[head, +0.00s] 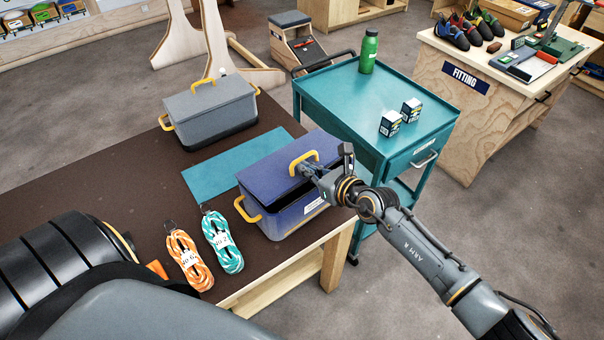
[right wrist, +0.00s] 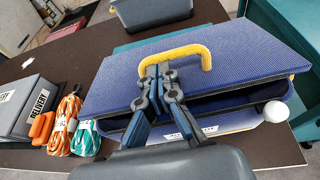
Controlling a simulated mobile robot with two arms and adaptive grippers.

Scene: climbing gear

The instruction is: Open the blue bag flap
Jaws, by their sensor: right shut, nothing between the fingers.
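The blue bag (head: 292,222) stands at the right end of the brown table, with yellow side handles. Its blue flap (head: 268,176) carries a yellow handle (head: 303,158); the handle also shows in the right wrist view (right wrist: 190,50). A dark gap shows under the flap's front edge, so it sits slightly raised. My right gripper (head: 308,170) is shut and empty at the flap's front part, by the handle. In the right wrist view its fingers (right wrist: 157,78) cover part of the flap (right wrist: 235,60); whether they touch it I cannot tell. My left gripper is out of view.
A grey bag (head: 210,112) stands behind a teal mat (head: 228,163). Orange (head: 188,258) and teal (head: 222,242) rope coils lie left of the blue bag. A teal cart (head: 345,105) with a green bottle (head: 368,52) and two small boxes stands close behind on the right.

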